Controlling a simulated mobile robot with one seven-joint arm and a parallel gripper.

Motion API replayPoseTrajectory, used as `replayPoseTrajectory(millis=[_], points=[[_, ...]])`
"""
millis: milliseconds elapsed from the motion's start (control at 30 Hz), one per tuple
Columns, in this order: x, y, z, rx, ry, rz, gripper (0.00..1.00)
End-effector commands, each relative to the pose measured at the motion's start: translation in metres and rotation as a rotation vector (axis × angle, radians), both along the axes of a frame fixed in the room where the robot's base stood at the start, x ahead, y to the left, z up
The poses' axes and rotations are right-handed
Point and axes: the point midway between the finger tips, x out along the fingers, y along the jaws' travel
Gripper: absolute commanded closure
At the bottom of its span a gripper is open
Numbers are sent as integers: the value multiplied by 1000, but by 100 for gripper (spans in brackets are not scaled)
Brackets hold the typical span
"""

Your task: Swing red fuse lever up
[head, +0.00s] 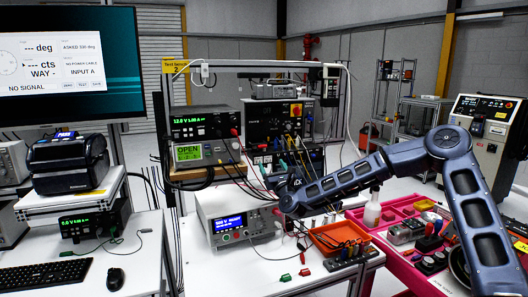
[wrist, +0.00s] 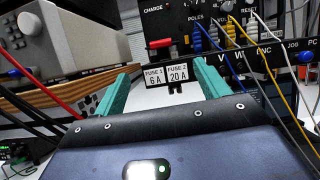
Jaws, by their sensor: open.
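The red fuse lever (wrist: 160,43) shows in the wrist view on the dark panel, just above the white FUSE 1 6 A label (wrist: 155,76). I cannot tell its exact tilt. The FUSE 2 20 A label (wrist: 179,72) is beside it, with a small dark part (wrist: 176,88) below. My gripper (wrist: 165,85) is open, its teal fingers wide apart on either side of the labels. The red lever lies beyond and between them, apparently untouched.
Blue, yellow and white cables (wrist: 262,75) hang close to the right finger. A grey instrument (wrist: 75,45) stands at left on a wooden shelf (wrist: 40,108), with red and black leads below. A power supply (head: 235,222) and orange tray (head: 338,238) stand on the bench.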

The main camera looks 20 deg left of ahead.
Motion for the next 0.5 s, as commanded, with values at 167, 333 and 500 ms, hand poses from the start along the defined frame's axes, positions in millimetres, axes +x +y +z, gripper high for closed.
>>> replayPoseTrajectory(millis=[167,333,500], points=[[4,4,3,27,15,-1,26],[18,18,11,25,13,-2,26],[38,38,23,25,13,-2,26]])
